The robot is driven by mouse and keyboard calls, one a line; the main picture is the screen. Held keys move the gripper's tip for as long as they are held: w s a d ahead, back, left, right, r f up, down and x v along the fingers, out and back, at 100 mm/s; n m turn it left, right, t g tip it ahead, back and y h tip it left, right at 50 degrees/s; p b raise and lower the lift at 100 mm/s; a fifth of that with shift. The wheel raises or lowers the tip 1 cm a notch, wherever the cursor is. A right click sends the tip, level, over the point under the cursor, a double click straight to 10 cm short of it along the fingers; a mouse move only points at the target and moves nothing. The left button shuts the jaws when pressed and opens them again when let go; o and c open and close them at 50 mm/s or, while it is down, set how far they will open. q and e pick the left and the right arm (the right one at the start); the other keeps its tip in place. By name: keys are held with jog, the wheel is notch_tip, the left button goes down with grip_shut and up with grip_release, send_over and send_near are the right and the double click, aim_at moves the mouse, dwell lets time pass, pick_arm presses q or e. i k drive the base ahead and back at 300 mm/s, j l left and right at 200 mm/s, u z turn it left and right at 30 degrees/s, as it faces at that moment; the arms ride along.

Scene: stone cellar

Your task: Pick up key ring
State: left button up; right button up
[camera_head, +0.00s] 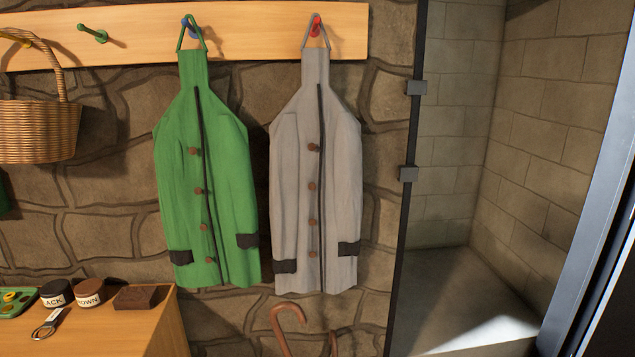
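The key ring (43,331) lies on the wooden cabinet top at the lower left. It is a metal ring with a pale and dark tag at its upper right. It lies in front of the dark tin lettered "ACK" and the brown tin lettered "OWN". Neither of my grippers is in view.
The cabinet top (120,331) also holds a black tin (55,293), a brown tin (89,292), a dark brown block (135,298) and a green tray (16,312). Coats and a wicker basket (38,130) hang above. A cane (287,318) stands right of the cabinet.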

aim_at(50, 321)
jog(key=u, duration=1.5)
jog(key=i+j+z, duration=0.15)
jog(key=j, duration=0.5)
jog(key=k, duration=0.1)
